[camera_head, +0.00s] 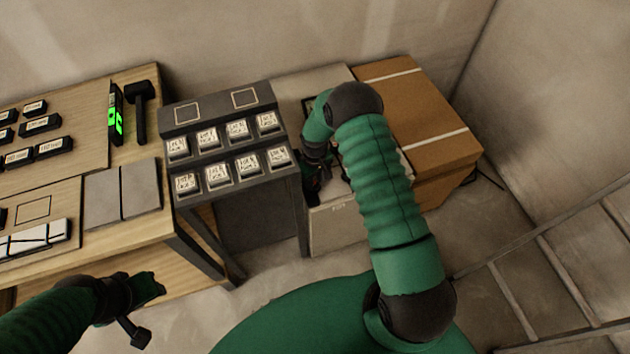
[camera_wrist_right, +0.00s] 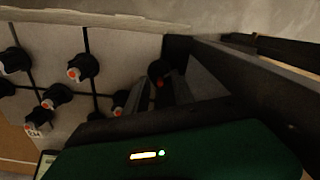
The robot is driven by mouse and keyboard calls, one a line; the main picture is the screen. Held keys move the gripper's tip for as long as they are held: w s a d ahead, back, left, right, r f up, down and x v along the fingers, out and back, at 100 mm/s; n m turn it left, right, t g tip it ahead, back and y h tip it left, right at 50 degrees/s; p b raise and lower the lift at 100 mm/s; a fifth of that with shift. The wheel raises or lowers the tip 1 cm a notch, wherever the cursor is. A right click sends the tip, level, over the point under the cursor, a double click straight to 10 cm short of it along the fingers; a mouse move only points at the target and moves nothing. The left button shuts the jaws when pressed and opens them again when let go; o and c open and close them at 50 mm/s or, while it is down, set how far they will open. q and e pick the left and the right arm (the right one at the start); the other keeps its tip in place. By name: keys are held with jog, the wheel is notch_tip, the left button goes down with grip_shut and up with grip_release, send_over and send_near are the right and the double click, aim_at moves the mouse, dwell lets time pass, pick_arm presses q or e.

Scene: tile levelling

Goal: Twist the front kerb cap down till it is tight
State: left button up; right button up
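In the right wrist view, several black caps with red-orange parts stand along dark joints between pale tiles. One cap (camera_wrist_right: 78,68) stands at the upper left and another (camera_wrist_right: 57,96) lower down. A further dark cap (camera_wrist_right: 158,72) is beside the grey finger-like parts of my right gripper (camera_wrist_right: 178,88). I cannot tell which cap is the front kerb one, or whether the gripper touches one. In the head view, my right gripper (camera_head: 318,180) reaches down over the pale box-like stand, largely hidden by its own arm. My left gripper (camera_head: 140,308) hangs before the wooden bench, away from the caps.
A dark rack (camera_head: 225,115) of labelled bins stands left of the right gripper. A brown carton (camera_head: 420,110) stands right. The wooden bench (camera_head: 145,205) carries a black mallet (camera_head: 139,110), a green-marked level (camera_head: 116,115) and grey tiles (camera_head: 123,190). A ladder-like frame (camera_head: 545,280) lies right.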

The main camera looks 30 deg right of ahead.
jog(key=o, duration=0.4)
